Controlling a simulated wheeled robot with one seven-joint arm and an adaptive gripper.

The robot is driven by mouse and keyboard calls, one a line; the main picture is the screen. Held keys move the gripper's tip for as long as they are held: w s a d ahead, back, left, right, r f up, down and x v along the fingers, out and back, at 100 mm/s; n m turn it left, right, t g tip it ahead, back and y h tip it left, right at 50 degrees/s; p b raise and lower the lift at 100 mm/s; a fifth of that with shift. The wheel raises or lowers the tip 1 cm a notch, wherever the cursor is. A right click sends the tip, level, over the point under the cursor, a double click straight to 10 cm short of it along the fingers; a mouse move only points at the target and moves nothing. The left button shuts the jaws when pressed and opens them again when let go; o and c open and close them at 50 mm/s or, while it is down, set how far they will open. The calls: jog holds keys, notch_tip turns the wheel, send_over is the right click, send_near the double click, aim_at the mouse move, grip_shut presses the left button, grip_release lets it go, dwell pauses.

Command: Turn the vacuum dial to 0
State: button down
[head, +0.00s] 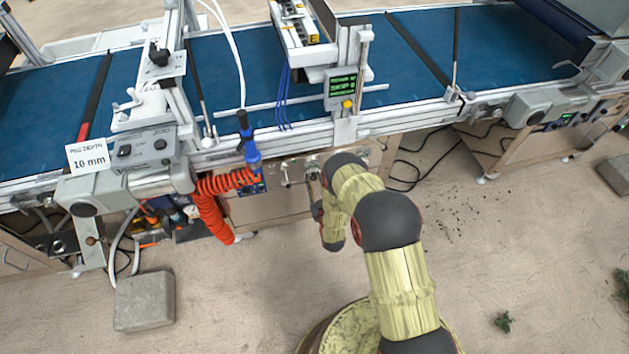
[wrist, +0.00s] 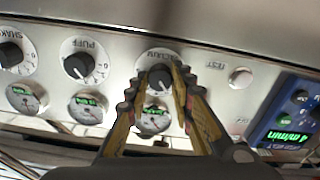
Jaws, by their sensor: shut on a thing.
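The vacuum dial (wrist: 160,81) is a dark knob on a round white scale plate, under the partly covered word VACUUM in the wrist view. My gripper (wrist: 160,70) has one fingertip on each side of the knob and is shut on it. The fingers cover much of the scale, so I cannot read where the knob points. A gauge with a green readout (wrist: 154,119) sits just below, between the fingers. In the head view my arm reaches to the metal panel (head: 290,170) under the conveyor, and the dial cannot be made out there.
Left of the dial are the puff dial (wrist: 78,66) and the shake dial (wrist: 12,55), with gauges below. Right are a white test button (wrist: 240,77) and a blue display unit (wrist: 290,115). A coiled orange hose (head: 208,205) hangs left of my arm.

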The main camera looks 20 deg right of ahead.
jog(key=n, duration=0.5)
jog(key=shift+n, duration=0.3)
jog(key=n, duration=0.4)
jog(key=shift+a+f+n, duration=0.1)
jog(key=shift+n, duration=0.2)
jog(key=c, duration=1.5)
grip_release()
jog(key=shift+c, duration=0.2)
jog(key=shift+s, duration=0.1)
jog(key=s, duration=1.1)
jog(key=shift+s, duration=0.4)
